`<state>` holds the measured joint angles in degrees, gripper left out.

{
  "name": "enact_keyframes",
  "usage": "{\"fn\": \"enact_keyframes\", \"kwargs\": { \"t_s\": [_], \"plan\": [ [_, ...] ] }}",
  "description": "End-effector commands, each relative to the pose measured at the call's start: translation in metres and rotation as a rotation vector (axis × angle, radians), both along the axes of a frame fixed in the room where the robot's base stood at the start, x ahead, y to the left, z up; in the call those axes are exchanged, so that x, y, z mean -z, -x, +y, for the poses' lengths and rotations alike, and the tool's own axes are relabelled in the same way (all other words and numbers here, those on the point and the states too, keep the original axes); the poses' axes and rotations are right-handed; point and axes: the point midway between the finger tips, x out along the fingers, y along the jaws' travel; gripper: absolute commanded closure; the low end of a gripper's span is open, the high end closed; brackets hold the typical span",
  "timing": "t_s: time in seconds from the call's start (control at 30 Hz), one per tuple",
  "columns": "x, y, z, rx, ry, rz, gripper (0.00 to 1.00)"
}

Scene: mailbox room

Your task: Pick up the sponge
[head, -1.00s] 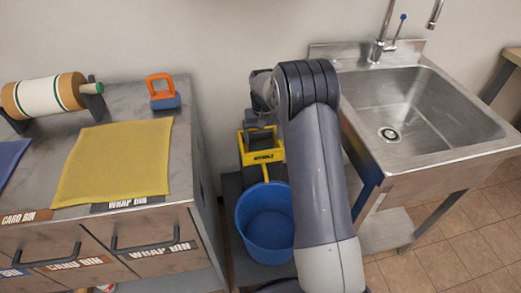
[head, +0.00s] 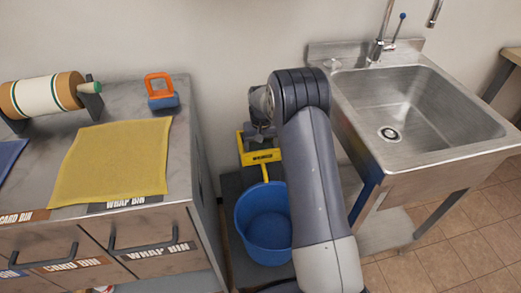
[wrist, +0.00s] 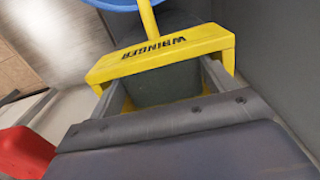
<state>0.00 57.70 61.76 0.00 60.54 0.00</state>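I cannot pick out a sponge for certain in either view. An orange-handled item with a blue base (head: 161,92) sits on the cabinet top in the head view; I cannot tell whether it is a sponge. My gripper shows only partly in the head view, behind my arm, above the yellow wringer (head: 262,157). In the wrist view my gripper (wrist: 166,86) has its two grey fingers apart over the yellow wringer (wrist: 160,55), which is marked WRINGER. A dark grey-green surface (wrist: 165,88) shows between the fingers, with no visible grip on it.
A blue bucket (head: 265,225) stands below the wringer, between the cabinet (head: 200,170) and the steel sink (head: 420,110). A yellow mat (head: 115,160) and a striped roll (head: 45,95) lie on the cabinet. A small pale round thing (head: 332,64) is at the sink's back left corner.

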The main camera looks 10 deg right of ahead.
Motion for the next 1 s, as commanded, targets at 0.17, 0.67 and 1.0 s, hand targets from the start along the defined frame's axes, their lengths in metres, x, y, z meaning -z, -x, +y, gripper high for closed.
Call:
{"fn": "enact_keyframes", "kwargs": {
  "t_s": [0.17,0.67,1.0],
  "plan": [
    [0.0,0.0,0.0,0.0,0.0,0.0,0.45],
    [-0.051,-0.001,0.0,0.0,0.0,-0.005,0.46],
    [-0.098,0.0,0.0,0.0,0.0,-0.001,0.46]
  ]
}}
